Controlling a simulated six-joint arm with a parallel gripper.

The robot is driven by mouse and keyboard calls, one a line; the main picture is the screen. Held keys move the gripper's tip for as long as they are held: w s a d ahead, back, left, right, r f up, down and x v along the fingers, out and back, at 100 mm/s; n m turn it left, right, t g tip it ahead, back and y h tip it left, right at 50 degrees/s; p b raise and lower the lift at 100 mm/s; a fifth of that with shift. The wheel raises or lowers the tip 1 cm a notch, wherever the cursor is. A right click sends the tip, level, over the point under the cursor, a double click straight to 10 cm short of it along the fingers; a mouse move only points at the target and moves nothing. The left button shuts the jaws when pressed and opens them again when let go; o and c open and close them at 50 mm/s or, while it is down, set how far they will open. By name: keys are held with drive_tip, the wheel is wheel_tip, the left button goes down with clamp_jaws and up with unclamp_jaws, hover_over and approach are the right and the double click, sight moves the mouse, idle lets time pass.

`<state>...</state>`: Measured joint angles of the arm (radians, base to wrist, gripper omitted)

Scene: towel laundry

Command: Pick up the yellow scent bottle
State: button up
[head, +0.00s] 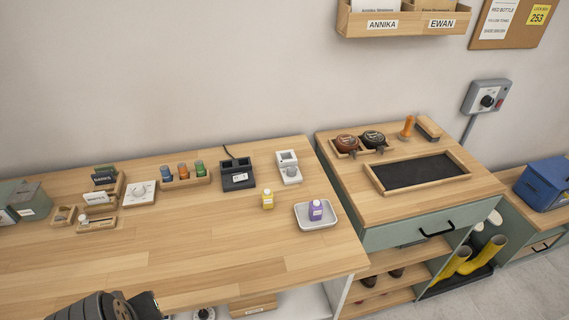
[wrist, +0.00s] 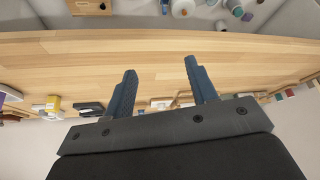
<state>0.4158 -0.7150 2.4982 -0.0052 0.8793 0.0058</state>
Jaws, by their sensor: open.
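The yellow scent bottle (head: 268,200) stands upright on the wooden table in the head view, left of a white tray (head: 301,222). A purple bottle (head: 316,210) stands in that tray. In the head view only a dark part of my arm shows at the bottom left; the fingertips are not clear there.
A black dock (head: 237,175) and a white device (head: 288,167) stand behind the bottle. A wooden rack (head: 184,182) with three small coloured bottles and a white dial box (head: 140,193) are to the left. The table's front half is clear.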

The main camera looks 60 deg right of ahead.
wheel_tip(320, 180, up, 9)
drive_tip(key=m+g+y, duration=0.2)
drive_tip(key=m+g, duration=0.3)
hover_over(267, 191)
drive_tip(key=f, duration=1.1)
drive_tip(key=shift+s+d+f, duration=0.1)
drive_tip(key=shift+d+f, duration=0.1)
drive_tip(key=shift+a+f, duration=0.2)
drive_tip(key=shift+f, duration=2.55)
